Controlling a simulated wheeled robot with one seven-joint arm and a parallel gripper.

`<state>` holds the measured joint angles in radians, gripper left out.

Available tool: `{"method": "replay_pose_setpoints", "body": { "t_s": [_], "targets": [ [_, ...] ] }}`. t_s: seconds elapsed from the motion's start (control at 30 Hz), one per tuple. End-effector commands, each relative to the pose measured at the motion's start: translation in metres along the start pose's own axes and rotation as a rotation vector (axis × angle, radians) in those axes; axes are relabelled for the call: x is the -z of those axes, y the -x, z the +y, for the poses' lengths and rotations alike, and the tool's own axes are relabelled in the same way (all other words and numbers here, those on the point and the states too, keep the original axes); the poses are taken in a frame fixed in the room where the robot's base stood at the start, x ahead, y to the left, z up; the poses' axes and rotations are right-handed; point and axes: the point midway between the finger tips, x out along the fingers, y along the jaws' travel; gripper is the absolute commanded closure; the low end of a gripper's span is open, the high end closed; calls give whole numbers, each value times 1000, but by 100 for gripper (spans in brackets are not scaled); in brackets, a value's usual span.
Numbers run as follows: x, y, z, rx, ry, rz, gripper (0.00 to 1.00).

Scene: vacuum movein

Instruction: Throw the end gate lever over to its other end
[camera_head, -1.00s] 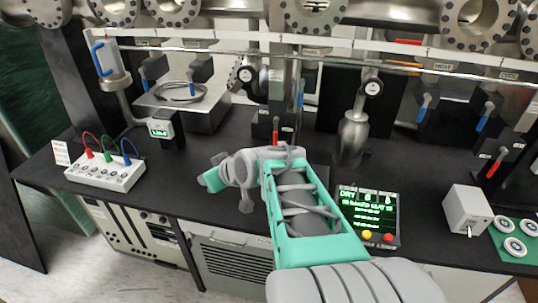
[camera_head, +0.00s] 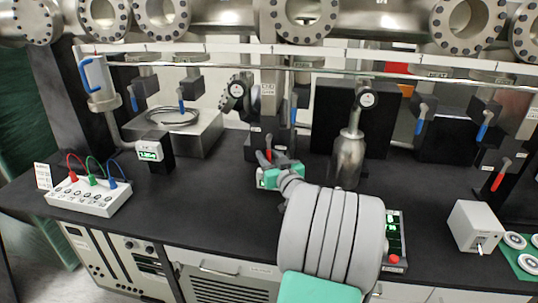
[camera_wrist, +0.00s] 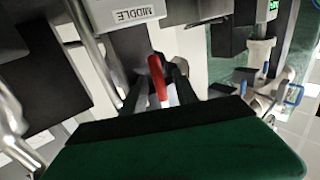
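A red-handled lever (camera_wrist: 158,78) stands just ahead of my gripper (camera_wrist: 160,88) in the wrist view, between its dark fingers. A plate reading MIDDLE is above it. In the head view this red lever (camera_head: 268,155) shows at the base of the central column, with my gripper (camera_head: 272,170) at it. The fingers look apart, with a narrow gap beside the handle; contact is unclear. Another red lever (camera_head: 501,174) hangs at the far right, clear of my arm. I cannot read which lever is labelled as the end gate.
Several blue levers hang under the pipe, one (camera_head: 485,125) at right. A steel vessel (camera_head: 348,155) stands right of my gripper. A white box with cables (camera_head: 88,196) is at left. My arm partly hides a display (camera_head: 394,240).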

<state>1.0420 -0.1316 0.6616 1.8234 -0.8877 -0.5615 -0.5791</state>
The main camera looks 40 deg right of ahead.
Motion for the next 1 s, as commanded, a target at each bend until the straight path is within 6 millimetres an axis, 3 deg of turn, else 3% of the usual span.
{"method": "replay_pose_setpoints", "body": {
  "t_s": [0.17, 0.6, 1.0],
  "targets": [
    [0, 0, 0, 0, 0, 0, 65],
    [0, 0, 0, 0, 0, -1, 100],
    [0, 0, 0, 0, 0, -1, 100]
  ]
}}
